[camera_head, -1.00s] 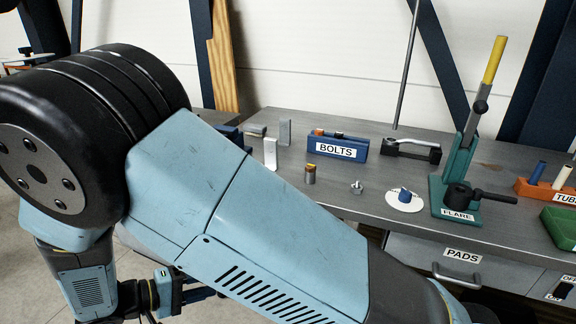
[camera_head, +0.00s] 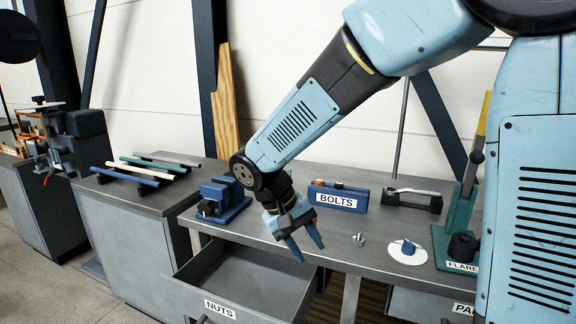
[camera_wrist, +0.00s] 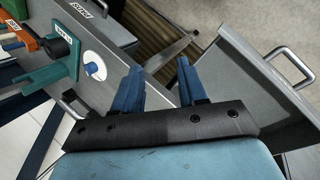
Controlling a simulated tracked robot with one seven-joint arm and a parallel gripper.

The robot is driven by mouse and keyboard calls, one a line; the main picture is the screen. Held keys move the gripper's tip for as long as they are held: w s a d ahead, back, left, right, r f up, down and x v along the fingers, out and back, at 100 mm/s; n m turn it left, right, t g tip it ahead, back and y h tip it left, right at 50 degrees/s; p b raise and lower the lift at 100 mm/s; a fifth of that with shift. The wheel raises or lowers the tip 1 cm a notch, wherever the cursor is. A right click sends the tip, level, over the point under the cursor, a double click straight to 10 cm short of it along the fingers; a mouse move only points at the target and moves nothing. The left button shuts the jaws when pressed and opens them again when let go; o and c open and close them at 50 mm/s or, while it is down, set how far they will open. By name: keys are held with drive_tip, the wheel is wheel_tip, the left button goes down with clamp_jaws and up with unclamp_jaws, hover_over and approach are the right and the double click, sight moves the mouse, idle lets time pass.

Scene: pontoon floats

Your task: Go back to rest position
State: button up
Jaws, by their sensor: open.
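My gripper (camera_head: 306,244) is open and empty in the head view, with its blue fingers pointing down over the front of the bench, close to the open NUTS drawer (camera_head: 262,272). In the wrist view both blue fingers (camera_wrist: 160,88) stand apart with nothing between them. My arm comes in from the upper right of the head view. The workbench (camera_head: 385,252) lies below and behind the gripper.
A BOLTS holder (camera_head: 340,199), a blue vise (camera_head: 222,198), a bolt (camera_head: 357,240), a white disc with a blue piece (camera_head: 405,250) and the green FLARE press (camera_head: 455,235) stand on the bench. Tubes (camera_head: 150,165) lie on the left bench. The NUTS drawer juts forward.

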drive_tip(key=s+d+r+m+t+y, duration=0.2)
drive_tip(key=s+d+r, duration=0.3)
drive_tip(key=d, duration=0.5)
drive_tip(key=s+d+r+m+t+y, duration=0.1)
drive_tip(key=s+d+r+t+y, duration=0.2)
drive_tip(key=d, duration=0.6)
wheel_tip(320, 180, up, 4)
drive_tip(key=shift+s+d+f+m+t, duration=0.1)
drive_tip(key=shift+s+d+m+t, duration=0.3)
drive_tip(key=shift+s, duration=0.75)
